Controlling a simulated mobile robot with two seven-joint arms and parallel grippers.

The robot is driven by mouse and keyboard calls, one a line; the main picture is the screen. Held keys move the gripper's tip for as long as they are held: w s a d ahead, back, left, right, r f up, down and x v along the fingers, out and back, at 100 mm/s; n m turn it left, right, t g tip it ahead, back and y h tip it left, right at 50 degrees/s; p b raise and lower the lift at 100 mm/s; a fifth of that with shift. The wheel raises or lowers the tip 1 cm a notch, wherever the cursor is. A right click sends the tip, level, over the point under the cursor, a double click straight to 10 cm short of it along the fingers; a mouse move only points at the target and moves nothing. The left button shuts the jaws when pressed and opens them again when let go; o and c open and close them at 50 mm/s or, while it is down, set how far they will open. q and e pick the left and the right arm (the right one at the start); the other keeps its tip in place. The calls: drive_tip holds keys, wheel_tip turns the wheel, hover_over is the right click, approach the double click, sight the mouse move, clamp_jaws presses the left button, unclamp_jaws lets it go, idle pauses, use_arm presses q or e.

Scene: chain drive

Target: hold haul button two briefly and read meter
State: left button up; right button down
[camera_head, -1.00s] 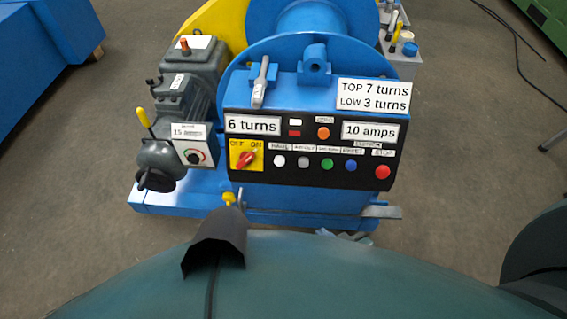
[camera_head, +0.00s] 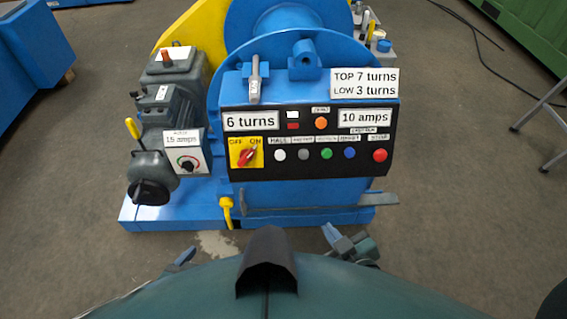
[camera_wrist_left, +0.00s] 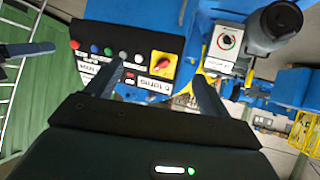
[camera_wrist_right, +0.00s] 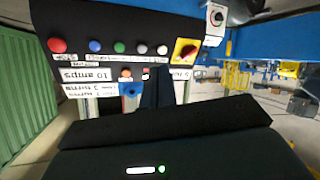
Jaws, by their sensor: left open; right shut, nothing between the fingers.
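The black control panel (camera_head: 215,172) on the blue winch carries a row of buttons: white (camera_head: 280,155) under a label reading HAUL, grey (camera_head: 303,154), green (camera_head: 326,154), blue (camera_head: 349,153) and red (camera_head: 380,155). The other small labels are hard to read, so I cannot tell which is haul button two. A meter display (camera_head: 365,118) reads 10 amps. My left gripper (camera_wrist_left: 159,72) is open and empty, apart from the panel. My right gripper (camera_wrist_right: 156,75) is shut and empty; its tips overlap the panel's image below the grey and white buttons. In the head view it is below the panel (camera_head: 345,243).
A display (camera_head: 250,121) reads 6 turns. The red knob on the yellow switch (camera_head: 247,153) appears turned toward ON. A side box (camera_head: 186,152) reads 15 amps. A stool (camera_head: 545,120) stands right.

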use_arm(q)
drive_tip(key=f+t+b, duration=0.1)
drive_tip(key=b, duration=0.3)
drive_tip(key=d+f+b, duration=0.1)
drive_tip(key=b, duration=0.4)
drive_tip(key=shift+f+n+t+h, duration=0.4)
use_arm(e)
drive_tip(key=w+a+n+t+y, duration=0.2)
drive_tip(key=w+a+n, duration=0.2)
drive_tip(key=w+n, duration=0.3)
drive_tip(key=w+a+n+t+y, duration=0.2)
drive_tip(key=w+a+n, duration=0.3)
drive_tip(key=w+n, duration=0.3)
drive_tip(key=shift+w+a+f+t+y, duration=0.2)
drive_tip(key=shift+w+a+t+y, duration=0.15)
drive_tip(key=shift+y, duration=0.45)
drive_tip(key=shift+s, duration=0.1)
use_arm(q)
drive_tip(key=shift+w, duration=0.1)
use_arm(e)
drive_tip(key=shift+f, duration=0.1)
